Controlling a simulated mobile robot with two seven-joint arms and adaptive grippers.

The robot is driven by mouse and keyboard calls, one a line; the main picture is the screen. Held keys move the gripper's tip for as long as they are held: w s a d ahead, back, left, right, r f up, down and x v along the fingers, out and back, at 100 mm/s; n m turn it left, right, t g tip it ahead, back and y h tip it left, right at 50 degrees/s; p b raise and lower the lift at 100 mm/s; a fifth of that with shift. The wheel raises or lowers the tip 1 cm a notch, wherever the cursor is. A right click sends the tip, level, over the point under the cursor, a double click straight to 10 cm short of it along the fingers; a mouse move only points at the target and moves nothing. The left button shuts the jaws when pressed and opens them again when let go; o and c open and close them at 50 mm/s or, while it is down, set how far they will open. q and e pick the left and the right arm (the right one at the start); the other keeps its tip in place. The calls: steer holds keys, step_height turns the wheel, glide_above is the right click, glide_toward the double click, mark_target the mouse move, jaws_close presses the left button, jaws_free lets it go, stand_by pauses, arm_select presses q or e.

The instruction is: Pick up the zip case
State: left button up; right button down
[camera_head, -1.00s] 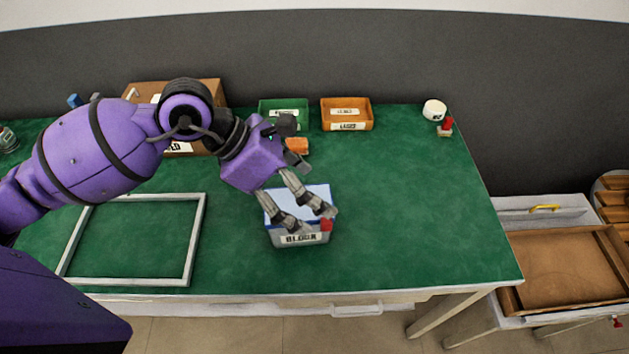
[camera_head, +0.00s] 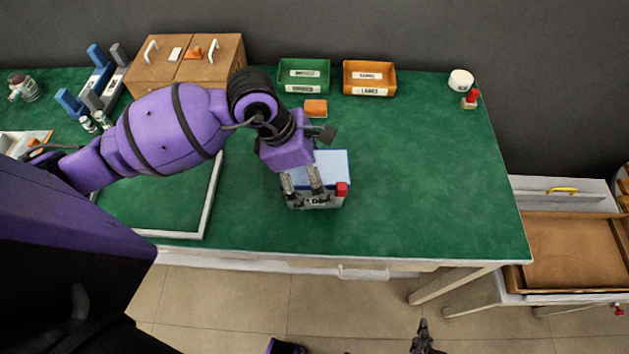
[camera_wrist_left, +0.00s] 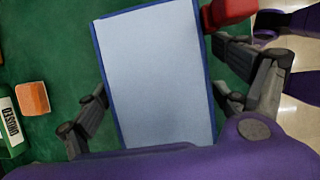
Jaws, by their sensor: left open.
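A box (camera_head: 322,200) with a label on its front stands near the front edge of the green table. Its top is a pale blue rectangle with a darker blue rim (camera_head: 338,165), also large in the left wrist view (camera_wrist_left: 158,80). No other thing looks like a zip case; I cannot tell whether this is it. My left gripper (camera_head: 303,184) is over the box, fingers pointing down. In the wrist view its open fingers (camera_wrist_left: 168,105) flank the blue top; contact cannot be judged. My right gripper (camera_head: 422,338) shows at the bottom edge, over the floor, its jaw state unclear.
A red piece (camera_head: 342,189) sits at the box's front right corner. An orange block (camera_head: 316,108), a green bin (camera_head: 304,75) and an orange bin (camera_head: 369,78) stand behind. A wooden cabinet (camera_head: 185,65) and white frame (camera_head: 208,205) are left.

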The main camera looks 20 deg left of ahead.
arm_select(q)
steer(key=c, duration=1.1)
steer(key=shift+c, duration=1.2)
steer(key=shift+r, duration=0.1)
